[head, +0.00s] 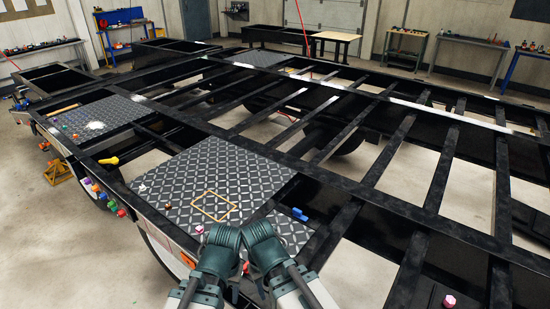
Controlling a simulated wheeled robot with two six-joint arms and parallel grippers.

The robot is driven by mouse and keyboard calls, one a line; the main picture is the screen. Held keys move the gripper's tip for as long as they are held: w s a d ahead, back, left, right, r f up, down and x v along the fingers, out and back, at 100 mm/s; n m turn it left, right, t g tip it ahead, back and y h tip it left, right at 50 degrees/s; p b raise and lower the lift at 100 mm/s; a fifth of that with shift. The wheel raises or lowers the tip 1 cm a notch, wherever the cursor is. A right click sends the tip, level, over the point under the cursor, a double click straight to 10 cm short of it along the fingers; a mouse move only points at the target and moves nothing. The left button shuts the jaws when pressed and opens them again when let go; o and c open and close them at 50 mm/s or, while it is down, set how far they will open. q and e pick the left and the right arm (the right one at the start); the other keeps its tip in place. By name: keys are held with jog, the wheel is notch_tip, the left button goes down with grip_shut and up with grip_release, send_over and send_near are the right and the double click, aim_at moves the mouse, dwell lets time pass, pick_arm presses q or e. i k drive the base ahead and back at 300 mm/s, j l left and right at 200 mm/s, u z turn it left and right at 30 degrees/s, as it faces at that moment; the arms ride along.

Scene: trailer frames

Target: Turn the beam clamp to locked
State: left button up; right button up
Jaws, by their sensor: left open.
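I cannot tell for sure which piece is the beam clamp, or whether it is locked. A small blue clamp-like piece (300,214) sits at the right edge of the near patterned plate, by a black beam. A yellow piece with a handle-like shape (109,161) lies on the black beam at the left. My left gripper (222,236) is at the lower middle, over the plate's front edge, open and apart from both pieces. My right gripper (258,231) is close beside it, left of the blue piece; its fingers cannot be made out.
The black trailer frame (365,200) has open gaps between its crossbeams. The near patterned plate (190,170) bears a tan rectangular outline (214,205) and a small pink piece (199,229). Several coloured pieces line the left side rail. A pink piece (449,300) lies at lower right.

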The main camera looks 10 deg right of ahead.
aim_at(297, 214)
jog(key=j+z, duration=0.1)
jog(key=z, duration=0.3)
jog(key=i+j+z, duration=0.1)
jog(key=z, duration=0.3)
jog(key=j+z, duration=0.15)
jog(key=z, duration=0.25)
jog(key=j+z, duration=0.15)
jog(key=z, duration=0.25)
jog(key=i+j, duration=0.05)
